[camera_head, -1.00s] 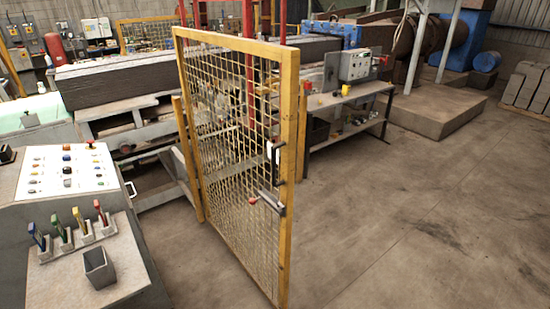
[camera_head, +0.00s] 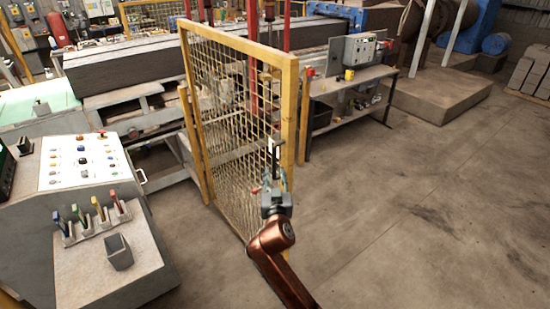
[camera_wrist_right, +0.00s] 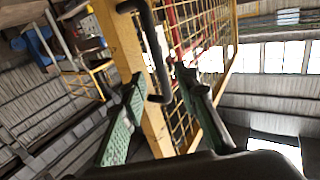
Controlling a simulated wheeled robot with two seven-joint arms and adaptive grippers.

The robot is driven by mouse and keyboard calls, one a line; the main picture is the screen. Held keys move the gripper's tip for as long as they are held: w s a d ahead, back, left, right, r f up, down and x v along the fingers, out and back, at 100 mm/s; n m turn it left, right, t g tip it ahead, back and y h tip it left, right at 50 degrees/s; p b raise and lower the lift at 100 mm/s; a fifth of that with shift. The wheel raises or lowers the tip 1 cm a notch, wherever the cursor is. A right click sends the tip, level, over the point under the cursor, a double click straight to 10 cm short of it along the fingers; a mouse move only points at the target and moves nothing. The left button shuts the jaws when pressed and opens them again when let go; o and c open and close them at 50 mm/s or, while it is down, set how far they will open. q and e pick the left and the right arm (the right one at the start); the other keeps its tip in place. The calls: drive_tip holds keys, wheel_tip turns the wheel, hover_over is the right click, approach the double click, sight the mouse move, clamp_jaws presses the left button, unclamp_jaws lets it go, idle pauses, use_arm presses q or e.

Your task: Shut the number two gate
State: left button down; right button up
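The yellow-framed mesh gate (camera_head: 240,125) stands swung out from the fence line toward me in the head view. No number is readable on it. Its black handle (camera_head: 276,160) is on the near upright. My right gripper (camera_head: 274,182) is at the handle, in front of that upright, and partly hides the gate's lower near corner. In the right wrist view my right gripper (camera_wrist_right: 160,82) is open, its two green-padded fingers apart. The black handle (camera_wrist_right: 153,45) reaches between the fingers beside the yellow upright (camera_wrist_right: 127,45). Contact cannot be told. My left gripper is not in view.
A workbench (camera_head: 350,92) with a grey control box stands behind the gate. The floor (camera_head: 430,220) at right is clear.

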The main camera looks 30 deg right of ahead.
sight(274, 162)
drive_tip(key=x, duration=0.7)
drive_tip(key=shift+w+d+r+p, duration=0.1)
drive_tip(key=shift+w+d+p, duration=0.1)
drive_tip(key=shift+w+p, duration=0.15)
clamp_jaws()
idle(0.4)
